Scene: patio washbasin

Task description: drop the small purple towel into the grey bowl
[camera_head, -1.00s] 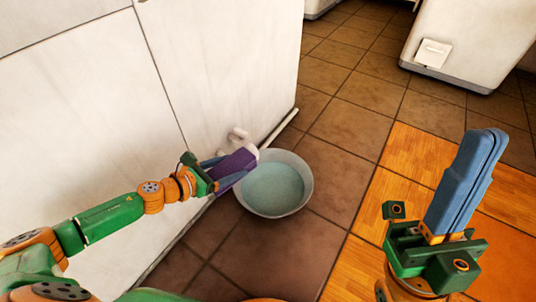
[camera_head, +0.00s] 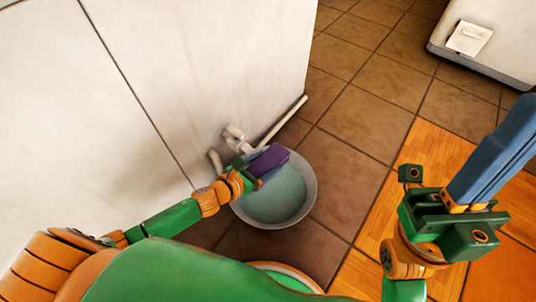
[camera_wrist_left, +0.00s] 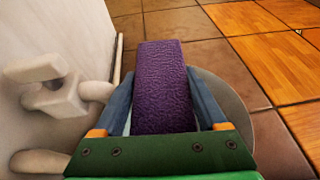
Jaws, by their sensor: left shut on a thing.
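The small purple towel (camera_head: 269,161) is held between the fingers of my left gripper (camera_head: 262,163), above the far left part of the grey bowl (camera_head: 309,196). In the left wrist view the towel (camera_wrist_left: 163,85) stands between the two blue fingers, and the bowl's rim (camera_wrist_left: 228,95) shows behind and to the right of it. The bowl is on the tiled floor and has a pale greenish inside. My right gripper (camera_head: 497,150) is at the right with its long blue fingers together, and nothing shows between them.
A white wall panel (camera_head: 200,80) stands close on the left. White pipes (camera_head: 235,138) stick out from it just beside the bowl and my left gripper. An orange wooden floor patch (camera_head: 400,190) lies right of the bowl. A white cabinet (camera_head: 490,40) is at the upper right.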

